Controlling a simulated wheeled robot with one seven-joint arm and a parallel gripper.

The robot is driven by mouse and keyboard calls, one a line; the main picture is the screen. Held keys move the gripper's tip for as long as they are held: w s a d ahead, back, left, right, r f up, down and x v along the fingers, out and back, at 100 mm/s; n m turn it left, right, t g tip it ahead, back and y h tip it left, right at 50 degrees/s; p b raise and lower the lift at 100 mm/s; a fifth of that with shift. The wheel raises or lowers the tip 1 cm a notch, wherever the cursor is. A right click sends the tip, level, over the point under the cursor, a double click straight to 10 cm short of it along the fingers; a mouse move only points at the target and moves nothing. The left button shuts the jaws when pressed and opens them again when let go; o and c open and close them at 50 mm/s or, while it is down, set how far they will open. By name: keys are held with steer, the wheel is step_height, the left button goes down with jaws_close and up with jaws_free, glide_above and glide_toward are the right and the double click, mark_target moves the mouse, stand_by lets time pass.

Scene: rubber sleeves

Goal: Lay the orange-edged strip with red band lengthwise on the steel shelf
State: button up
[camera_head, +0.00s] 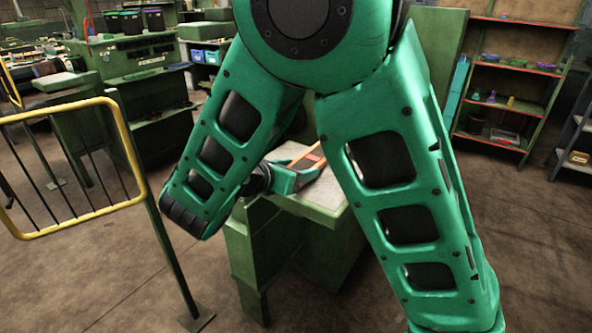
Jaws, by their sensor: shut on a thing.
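My gripper (299,174) is shut on the orange-edged strip (310,160), just over a pale-topped green bench. A red patch shows on the strip near its upper right part. My own arm links hide part of the strip and much of the bench. I cannot tell whether the strip touches the bench top. A grey metal shelf (577,165) stands at the far right edge, cut off by the frame; I cannot tell for sure that it is the steel shelf.
The green bench (328,192) stands in the middle. A yellow-railed barrier (70,229) stands at the left. Green machines (137,70) fill the back left. Open floor lies at the right.

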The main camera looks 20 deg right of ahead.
steer(key=o, duration=1.1)
steer(key=shift+f, duration=0.1)
steer(key=shift+o, duration=0.2)
